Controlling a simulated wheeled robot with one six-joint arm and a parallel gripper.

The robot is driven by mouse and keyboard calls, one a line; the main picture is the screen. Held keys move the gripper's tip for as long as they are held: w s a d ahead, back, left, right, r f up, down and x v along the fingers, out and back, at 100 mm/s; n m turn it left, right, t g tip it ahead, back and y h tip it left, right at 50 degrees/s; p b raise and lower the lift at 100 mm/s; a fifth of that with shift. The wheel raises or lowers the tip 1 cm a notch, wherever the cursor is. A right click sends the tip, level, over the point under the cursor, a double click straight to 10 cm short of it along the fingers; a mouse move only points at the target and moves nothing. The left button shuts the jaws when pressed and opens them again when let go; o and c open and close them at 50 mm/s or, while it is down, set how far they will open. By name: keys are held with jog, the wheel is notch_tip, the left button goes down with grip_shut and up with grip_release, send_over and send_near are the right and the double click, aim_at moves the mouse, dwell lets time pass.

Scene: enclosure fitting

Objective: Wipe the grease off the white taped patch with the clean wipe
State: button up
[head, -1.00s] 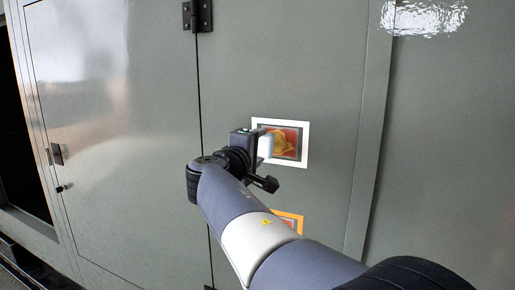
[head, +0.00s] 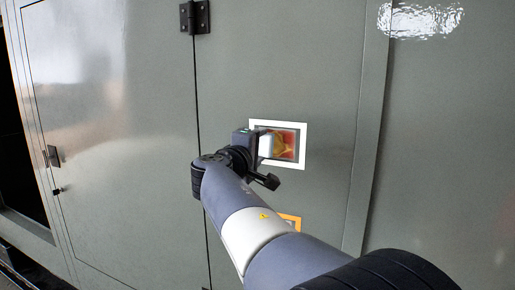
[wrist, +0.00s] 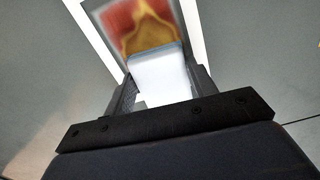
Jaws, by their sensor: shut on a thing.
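The white taped patch (head: 304,145) is a white tape frame on the grey-green panel, with a red, orange and yellow smear of grease (head: 289,143) inside it. The patch's tape also shows in the wrist view (wrist: 193,35), with the grease (wrist: 140,25) at the top. My gripper (head: 262,147) is shut on the white wipe (wrist: 160,78), a pale block between its fingers. The wipe lies over the left part of the patch in the head view. I cannot tell whether it touches the surface. My gripper hides the patch's lower left corner.
An orange-framed patch (head: 291,220) sits lower on the same panel, partly hidden by my arm. A hinge (head: 195,17) and a door seam are at the left. A latch (head: 53,157) is on the left door. The panel around the patch is flat and clear.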

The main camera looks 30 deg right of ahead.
aim_at(293, 146)
jog(key=shift+d, duration=0.15)
jog(key=shift+s+d+b, duration=0.4)
jog(key=shift+s+d, duration=0.05)
jog(key=shift+s, duration=0.2)
jog(key=shift+s+d+b, duration=0.4)
jog(key=shift+s, duration=0.25)
jog(key=shift+s+d+b, duration=0.45)
jog(key=shift+s+d, duration=0.65)
jog(key=shift+s, duration=0.2)
jog(key=shift+s+d+b, duration=0.45)
jog(key=shift+s+d, duration=0.65)
jog(key=shift+s, duration=0.15)
jog(key=shift+w+a, duration=0.1)
jog(key=shift+w+a+b, duration=0.65)
jog(key=shift+w+a, duration=0.05)
jog(key=shift+w, duration=0.15)
jog(key=w+a+b, duration=0.1)
jog(key=w+a, duration=0.3)
jog(key=w, duration=0.2)
jog(key=shift+a, duration=0.35)
